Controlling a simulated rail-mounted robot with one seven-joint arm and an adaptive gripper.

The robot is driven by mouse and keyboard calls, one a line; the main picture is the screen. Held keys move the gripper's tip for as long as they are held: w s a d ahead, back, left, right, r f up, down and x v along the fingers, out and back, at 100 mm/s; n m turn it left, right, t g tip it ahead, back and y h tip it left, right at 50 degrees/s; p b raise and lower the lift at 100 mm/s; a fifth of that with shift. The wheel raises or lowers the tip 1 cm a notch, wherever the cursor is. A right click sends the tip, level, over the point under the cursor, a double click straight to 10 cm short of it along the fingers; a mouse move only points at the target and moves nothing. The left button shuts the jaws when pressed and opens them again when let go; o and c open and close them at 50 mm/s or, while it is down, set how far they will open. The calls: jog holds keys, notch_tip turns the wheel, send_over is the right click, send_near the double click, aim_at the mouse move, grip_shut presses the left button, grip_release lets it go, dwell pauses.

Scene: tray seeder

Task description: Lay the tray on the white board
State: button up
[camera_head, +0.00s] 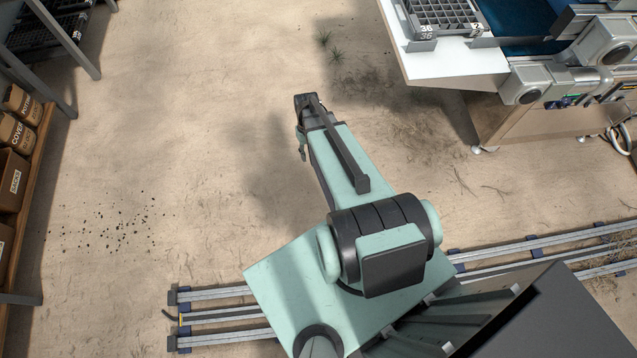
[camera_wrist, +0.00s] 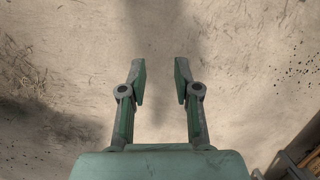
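A dark grey celled tray (camera_head: 452,31) labelled 36 lies at the top edge of the head view, at the white board's far part; its far side is cut off. The white board (camera_head: 455,68) juts out from the machine, and its near part is bare. Dark celled trays (camera_head: 28,37) also show on the rack at the top left, partly cut off. My gripper (camera_wrist: 160,80) is open and empty in the wrist view, with bare sandy floor below it. In the head view my arm reaches over open floor, left of the board and well apart from it.
The machine with a blue belt (camera_head: 519,17) and grey motor housings (camera_head: 527,84) stands at the upper right. Rails (camera_head: 225,293) run along the bottom. The middle floor is clear.

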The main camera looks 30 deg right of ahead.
jog(key=s+a+f+g, duration=0.1)
jog(key=s+a, duration=0.3)
jog(key=s, duration=0.4)
jog(key=s+a+f+n+g+h, duration=0.1)
jog(key=s+a, duration=0.3)
jog(key=s, duration=0.5)
jog(key=s+a+f+n+g, duration=0.1)
jog(key=s+a, duration=0.3)
jog(key=s, duration=0.4)
jog(key=shift+s+a+f+g, duration=0.35)
jog(key=shift+s+f+g, duration=0.05)
jog(key=shift+f+g, duration=0.3)
jog(key=shift+d, duration=0.1)
